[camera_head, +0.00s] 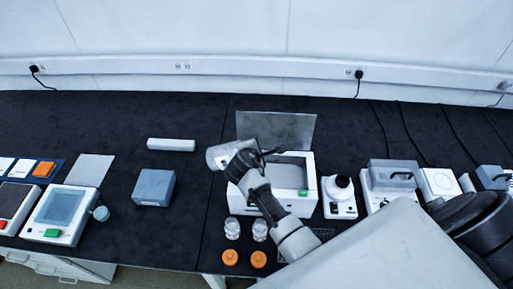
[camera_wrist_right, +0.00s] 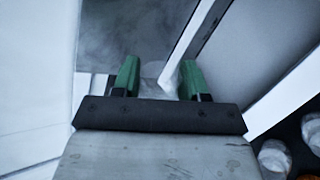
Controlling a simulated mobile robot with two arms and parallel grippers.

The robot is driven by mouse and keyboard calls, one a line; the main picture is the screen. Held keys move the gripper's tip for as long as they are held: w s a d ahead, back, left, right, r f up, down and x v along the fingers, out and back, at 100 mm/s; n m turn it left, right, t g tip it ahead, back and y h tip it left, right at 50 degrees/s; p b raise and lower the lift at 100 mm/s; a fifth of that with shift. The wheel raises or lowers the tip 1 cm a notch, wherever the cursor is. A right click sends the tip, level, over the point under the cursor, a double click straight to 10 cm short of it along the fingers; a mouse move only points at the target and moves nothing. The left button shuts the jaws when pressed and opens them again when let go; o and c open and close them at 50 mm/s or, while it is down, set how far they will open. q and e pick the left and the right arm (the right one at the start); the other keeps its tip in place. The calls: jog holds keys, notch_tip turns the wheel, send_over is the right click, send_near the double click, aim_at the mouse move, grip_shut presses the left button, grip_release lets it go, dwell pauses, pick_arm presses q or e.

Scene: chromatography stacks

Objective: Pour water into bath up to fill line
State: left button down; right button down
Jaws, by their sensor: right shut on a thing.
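The bath (camera_head: 241,205) is a white box with a green button on its front right and its grey lid (camera_head: 300,128) standing open at the back. Its inside looks plain grey; I cannot make out a fill line or a water level. My right arm reaches across the bath's left part, with its end over the back left. In the right wrist view my right gripper (camera_wrist_right: 157,80) has green fingers on either side of a pale, see-through vessel (camera_wrist_right: 150,88), which is hard to make out. The head view mostly hides this gripper behind the wrist. My left gripper is not in view.
Two clear jars (camera_head: 232,229) and two orange caps (camera_head: 230,257) stand in front of the bath. A white device with a black knob (camera_head: 341,200) is close to its right. A blue-grey box (camera_head: 153,188) stands to the left, with free dark bench between.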

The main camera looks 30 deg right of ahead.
jog(key=shift+d+f, duration=0.15)
jog(key=shift+f, duration=0.15)
jog(key=shift+f, duration=0.15)
jog(key=shift+s+d+f+m+t+y+b, duration=0.1)
jog(key=shift+f+m+t+y+b, duration=0.25)
jog(key=shift+f+m+y, duration=0.2)
dwell(0.4)
jog(key=shift+d+f+m+y, duration=0.15)
jog(key=shift+f+m+y, duration=0.15)
jog(key=shift+f, duration=0.35)
jog(key=shift+b, duration=0.3)
jog(key=shift+s+d+f+m+t+y+b, duration=0.1)
jog(key=shift+f+m+t+y+b, duration=0.1)
jog(key=shift+f, duration=0.2)
jog(key=shift+s+d+f+m+t+y+b, duration=0.1)
jog(key=shift+f+t+y+b, duration=0.05)
jog(key=shift+f, duration=0.2)
